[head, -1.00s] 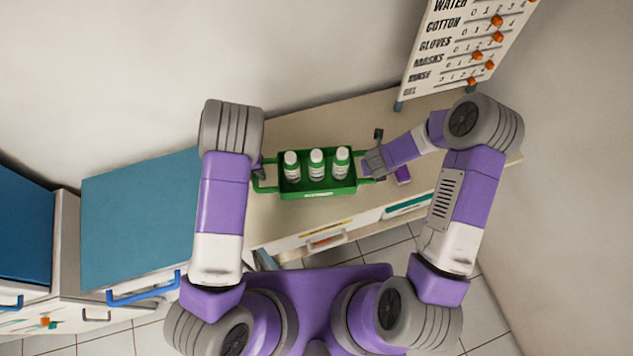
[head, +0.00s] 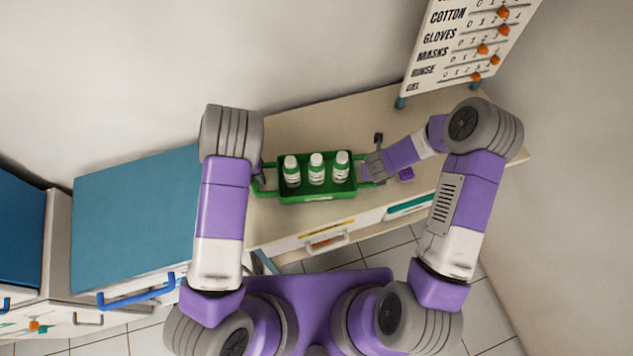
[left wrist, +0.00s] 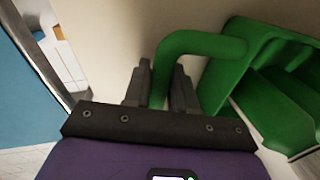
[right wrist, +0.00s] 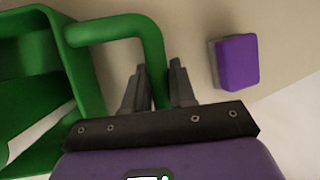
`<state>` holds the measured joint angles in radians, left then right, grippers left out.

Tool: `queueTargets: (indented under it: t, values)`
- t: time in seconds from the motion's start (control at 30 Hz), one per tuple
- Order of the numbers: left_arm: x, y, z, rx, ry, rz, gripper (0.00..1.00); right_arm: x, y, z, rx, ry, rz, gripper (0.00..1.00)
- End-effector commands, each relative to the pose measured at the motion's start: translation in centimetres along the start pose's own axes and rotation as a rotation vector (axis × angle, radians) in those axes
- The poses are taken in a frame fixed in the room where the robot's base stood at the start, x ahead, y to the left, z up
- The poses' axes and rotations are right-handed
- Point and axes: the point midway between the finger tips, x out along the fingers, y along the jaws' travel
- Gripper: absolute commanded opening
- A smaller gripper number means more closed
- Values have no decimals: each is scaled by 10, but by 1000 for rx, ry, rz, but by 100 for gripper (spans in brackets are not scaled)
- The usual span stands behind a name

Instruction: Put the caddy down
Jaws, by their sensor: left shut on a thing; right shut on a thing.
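The green caddy (head: 318,197) holds three white bottles with green labels, the middle one (head: 316,168) among them, all upright. In the head view it is over the beige counter, and I cannot tell whether it touches the counter. My left gripper (head: 259,178) is shut on the caddy's left handle, which shows between the fingers in the left wrist view (left wrist: 160,75). My right gripper (head: 371,168) is shut on the right handle, which shows between the fingers in the right wrist view (right wrist: 155,75).
A purple block (right wrist: 238,62) lies on the counter (head: 290,130) right of my right gripper; it also shows in the head view (head: 406,174). A slider board (head: 455,45) stands at the back right. A blue-topped cart (head: 130,215) stands left. Counter behind the caddy is clear.

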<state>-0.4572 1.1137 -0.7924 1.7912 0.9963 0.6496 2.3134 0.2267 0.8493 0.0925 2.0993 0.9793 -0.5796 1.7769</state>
Motion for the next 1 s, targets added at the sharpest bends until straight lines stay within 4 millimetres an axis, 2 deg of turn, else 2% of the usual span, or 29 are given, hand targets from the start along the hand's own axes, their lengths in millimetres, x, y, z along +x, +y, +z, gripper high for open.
queueTargets:
  t: [0.03, 0.2, 0.57, 0.67, 1.0]
  values:
    - [3, 0, 0, 0, 0, -1, 27, 3, 1, -1, 0, 0, 1, 27]
    - [1, 0, 0, 0, 0, -1, 51, 1, 0, 0, 0, 0, 1, 51]
    - [-5, 0, 1, 1, -2, 0, 51, 1, 0, 0, 0, 0, 0, 51]
    - [-20, -1, 1, 1, -4, -2, 51, 1, 0, 0, 0, 0, 0, 51]
    - [-90, -1, 1, 2, -4, -1, 51, 1, 0, 0, 0, 0, 0, 51]
